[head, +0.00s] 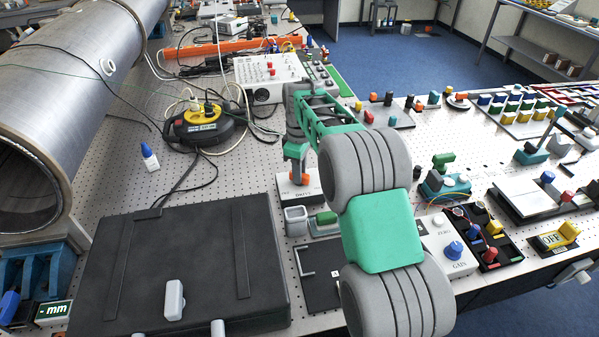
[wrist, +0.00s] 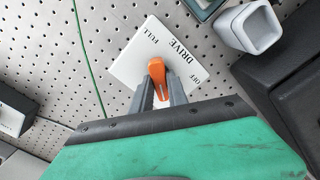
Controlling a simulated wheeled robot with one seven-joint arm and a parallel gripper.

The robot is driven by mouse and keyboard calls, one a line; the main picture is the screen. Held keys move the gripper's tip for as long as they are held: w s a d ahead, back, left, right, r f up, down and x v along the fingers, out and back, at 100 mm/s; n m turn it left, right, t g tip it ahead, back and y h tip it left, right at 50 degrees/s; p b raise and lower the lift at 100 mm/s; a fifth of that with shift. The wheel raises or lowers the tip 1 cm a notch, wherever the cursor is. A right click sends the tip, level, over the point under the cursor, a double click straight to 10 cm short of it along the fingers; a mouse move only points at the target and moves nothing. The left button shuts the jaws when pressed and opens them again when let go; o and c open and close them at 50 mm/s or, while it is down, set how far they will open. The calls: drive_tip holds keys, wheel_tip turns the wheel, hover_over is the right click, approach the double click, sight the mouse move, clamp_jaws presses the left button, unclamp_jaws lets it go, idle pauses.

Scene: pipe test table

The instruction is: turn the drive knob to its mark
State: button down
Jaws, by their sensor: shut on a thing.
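The drive knob (wrist: 157,72) is orange and sits on a white plate (wrist: 125,72) lettered DRIVE, FULL and OFF. In the head view the knob (head: 301,179) shows low on a white box (head: 312,193), below my gripper (head: 296,168). In the wrist view my gripper (wrist: 160,92) has one grey finger on each side of the knob and is shut on it. The knob's near part is partly hidden between the fingers. I cannot make out a separate mark on the plate or exactly where the knob points.
A grey square cup (head: 296,222) and a green-topped part (head: 326,218) stand just in front of the drive box. A large black case (head: 190,265) lies at front left. A GAIN box (head: 447,247) stands to the right, partly behind my arm. Perforated table shows left of the drive box.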

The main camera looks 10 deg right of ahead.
drive_tip(key=n, duration=0.6)
drive_tip(key=shift+n, duration=0.3)
drive_tip(key=n, duration=0.6)
idle(0.4)
drive_tip(key=c, duration=1.3)
unclamp_jaws()
drive_tip(key=shift+s, duration=0.1)
wheel_tip(320, 180, up, 8)
drive_tip(key=shift+f+b, duration=0.1)
drive_tip(key=shift+b, duration=0.65)
